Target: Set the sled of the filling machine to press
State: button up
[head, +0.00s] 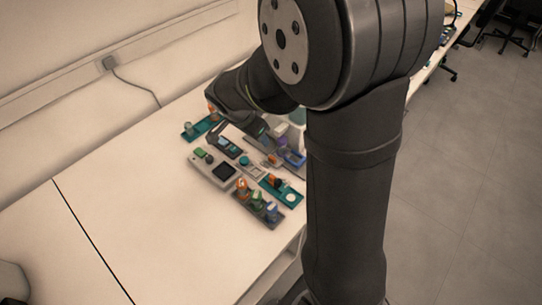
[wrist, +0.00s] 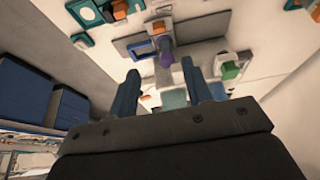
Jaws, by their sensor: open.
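My gripper (wrist: 161,92) shows in the wrist view with its two teal fingers apart and nothing clearly held between them. In that view a grey rail-like plate (wrist: 130,46) lies beyond the fingers. It carries a blue frame (wrist: 140,50) and a purple part (wrist: 166,57). In the head view a blue tray-like part (head: 293,158) sits on the bench beside my arm, with a purple piece (head: 281,131) near it. I cannot tell for sure which part is the filling machine's sled or where it stands. My arm hides much of this area and the fingertips in the head view.
A pale control box (head: 204,174) with a dark screen stands on the white bench (head: 130,190). A dark rack (head: 247,208) with several coloured items and a teal tray (head: 292,196) lie near the front edge. The bench's left part is clear. A wall runs behind.

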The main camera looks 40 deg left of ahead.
aim_at(272, 157)
jog(key=x, duration=1.6)
jog(key=shift+f, duration=0.25)
grip_shut()
